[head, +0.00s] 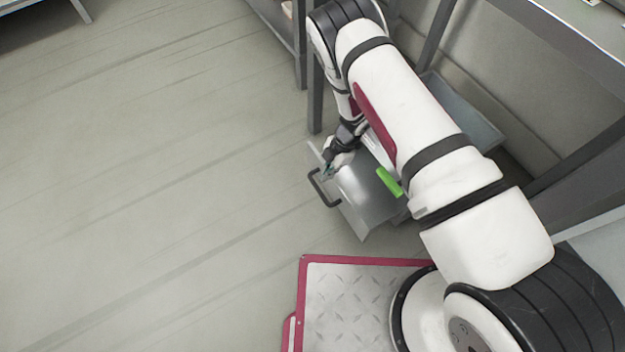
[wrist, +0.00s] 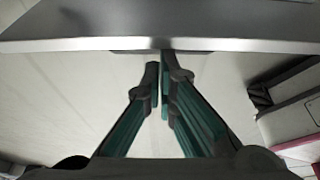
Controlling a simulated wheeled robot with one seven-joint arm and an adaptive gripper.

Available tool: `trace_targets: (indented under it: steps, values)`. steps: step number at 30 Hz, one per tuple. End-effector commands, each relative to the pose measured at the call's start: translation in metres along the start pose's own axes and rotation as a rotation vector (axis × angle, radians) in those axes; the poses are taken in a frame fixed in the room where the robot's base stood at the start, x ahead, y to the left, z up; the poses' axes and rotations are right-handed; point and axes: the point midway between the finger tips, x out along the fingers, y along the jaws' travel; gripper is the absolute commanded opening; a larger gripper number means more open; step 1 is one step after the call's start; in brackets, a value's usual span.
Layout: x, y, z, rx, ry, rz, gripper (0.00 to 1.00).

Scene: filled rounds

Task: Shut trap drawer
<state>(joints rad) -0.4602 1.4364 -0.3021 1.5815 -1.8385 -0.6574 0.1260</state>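The trap drawer (head: 365,215) is a grey metal drawer pulled out low from the rack in the head view. Its front panel faces left and carries a dark bar handle (head: 322,188). My gripper (head: 328,170) is down at the drawer's front, close to the handle. In the wrist view my gripper (wrist: 162,72) has its teal-padded fingers drawn nearly together, with no object seen between them. A grey metal edge (wrist: 160,44), apparently the drawer front, crosses just ahead of the fingertips. I cannot tell whether they touch it.
A bright green object (head: 389,181) lies in the drawer, partly beside my arm. Rack posts (head: 314,95) stand behind the drawer. My base is near the bottom. The floor (head: 140,170) to the left is clear.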

Motion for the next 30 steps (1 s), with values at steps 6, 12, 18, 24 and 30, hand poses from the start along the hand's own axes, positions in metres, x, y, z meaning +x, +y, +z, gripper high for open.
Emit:
trace_targets:
  steps: [6,12,18,24,30]
  values:
    - [-0.018,0.000,0.057,0.002,-0.005,0.002,0.00]
    - [-0.028,0.000,0.085,0.000,-0.002,0.001,0.00]
    - [-0.033,0.000,0.097,0.000,-0.002,-0.001,0.00]
    - [-0.034,0.000,0.098,0.000,-0.001,-0.001,0.00]
    - [-0.034,0.000,0.097,0.000,-0.001,-0.001,0.00]
